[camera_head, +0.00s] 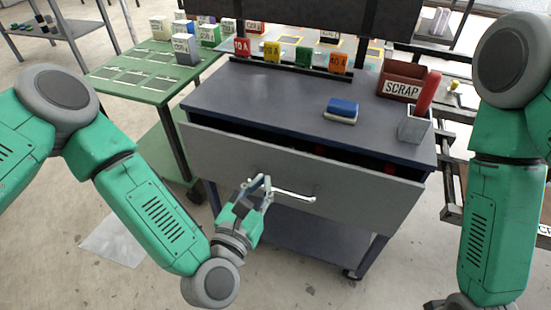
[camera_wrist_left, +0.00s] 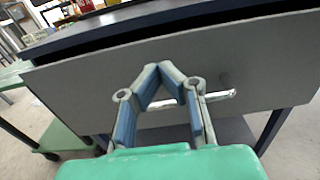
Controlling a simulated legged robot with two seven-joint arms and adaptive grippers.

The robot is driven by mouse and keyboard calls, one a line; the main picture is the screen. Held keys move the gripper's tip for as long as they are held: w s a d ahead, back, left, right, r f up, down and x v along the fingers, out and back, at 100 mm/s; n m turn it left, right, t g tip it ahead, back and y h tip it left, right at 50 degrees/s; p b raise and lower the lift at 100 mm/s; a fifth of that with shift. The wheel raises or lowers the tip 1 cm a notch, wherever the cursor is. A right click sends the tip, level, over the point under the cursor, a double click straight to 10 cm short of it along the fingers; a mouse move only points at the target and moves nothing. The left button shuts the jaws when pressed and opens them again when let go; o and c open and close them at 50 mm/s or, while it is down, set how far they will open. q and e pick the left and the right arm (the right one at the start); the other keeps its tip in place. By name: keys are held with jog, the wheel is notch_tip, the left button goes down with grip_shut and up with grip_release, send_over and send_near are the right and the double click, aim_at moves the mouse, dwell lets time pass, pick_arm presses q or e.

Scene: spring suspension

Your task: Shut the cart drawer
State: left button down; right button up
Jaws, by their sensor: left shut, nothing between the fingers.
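The cart (camera_head: 290,96) has a dark grey top and one wide drawer (camera_head: 230,150) with a grey front. The drawer stands partly open: a dark gap shows behind its front's upper edge, with something red inside. A pale bar handle (camera_head: 295,193) is on the drawer front; part of it also shows in the left wrist view (camera_wrist_left: 222,95). My left gripper (camera_head: 264,184) is shut and empty, in front of the drawer front at the handle's left end. In the left wrist view its fingers (camera_wrist_left: 160,70) overlap the drawer front (camera_wrist_left: 85,85); contact cannot be told. My right gripper is out of view.
On the cart top lie a blue sponge-like block (camera_head: 342,107), a grey cup (camera_head: 415,125) with a red item, and a SCRAP bin (camera_head: 403,80). A green table (camera_head: 115,75) adjoins at the left. Open floor lies in front of the cart.

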aim_at(279, 151)
pick_arm(q)
jog(key=b+x, duration=0.1)
jog(key=x, duration=0.7)
jog(key=shift+b, duration=0.4)
jog(key=b+x, duration=0.1)
jog(key=x, duration=0.3)
jog(key=shift+f, duration=0.15)
jog(key=shift+w, duration=0.25)
jog(key=shift+r, duration=0.2)
jog(key=shift+w+d, duration=0.1)
